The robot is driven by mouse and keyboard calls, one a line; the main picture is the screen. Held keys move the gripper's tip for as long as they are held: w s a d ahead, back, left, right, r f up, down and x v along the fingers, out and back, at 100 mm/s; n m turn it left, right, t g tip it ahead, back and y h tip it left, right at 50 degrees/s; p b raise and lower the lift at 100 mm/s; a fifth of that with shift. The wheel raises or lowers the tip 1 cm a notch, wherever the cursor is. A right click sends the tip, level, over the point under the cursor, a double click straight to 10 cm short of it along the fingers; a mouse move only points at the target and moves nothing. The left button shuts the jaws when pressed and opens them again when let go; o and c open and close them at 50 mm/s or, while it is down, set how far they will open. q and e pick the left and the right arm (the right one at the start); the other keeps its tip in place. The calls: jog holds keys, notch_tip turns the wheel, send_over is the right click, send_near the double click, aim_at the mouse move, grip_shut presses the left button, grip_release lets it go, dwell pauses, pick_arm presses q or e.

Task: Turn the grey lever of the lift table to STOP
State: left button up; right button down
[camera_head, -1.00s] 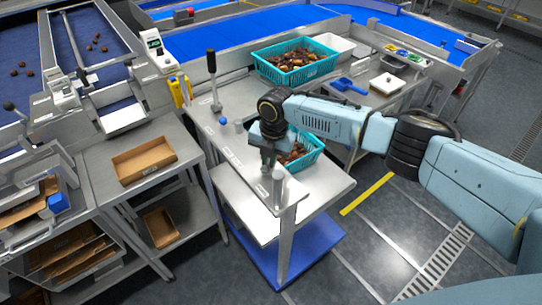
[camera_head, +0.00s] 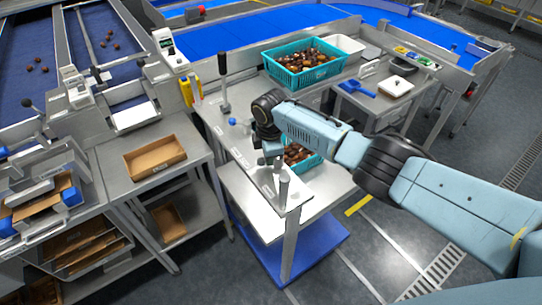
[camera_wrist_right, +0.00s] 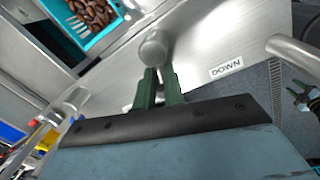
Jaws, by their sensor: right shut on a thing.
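The lift table's labelled steel strip (camera_head: 232,145) runs along the table's left edge in the head view. A DOWN label (camera_wrist_right: 227,67) lies to the right of the knob. The STOP label cannot be read, and the lever's exact pointing is hard to tell. My left gripper is out of view.
A teal crate of dates (camera_head: 291,80) stands at the back of the table; another teal crate (camera_head: 314,160) is partly behind my arm. A tall black-handled lever (camera_head: 222,65) and a blue knob (camera_head: 232,121) stand farther back. A cardboard tray (camera_head: 140,172) lies on the left bench.

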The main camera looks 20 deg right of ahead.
jog(key=m, duration=0.4)
jog(key=shift+w+a+f, duration=0.2)
jog(key=shift+w+a, duration=0.05)
jog(key=shift+w, duration=0.15)
jog(key=shift+w+m+h, duration=0.2)
jog(key=shift+m+h, duration=0.1)
jog(key=shift+m, duration=0.5)
jog(key=shift+w+d+r, duration=0.1)
jog(key=c, duration=1.5)
grip_release()
jog(key=shift+w, duration=0.1)
jog(key=shift+d+r, duration=0.15)
jog(key=shift+r, duration=0.05)
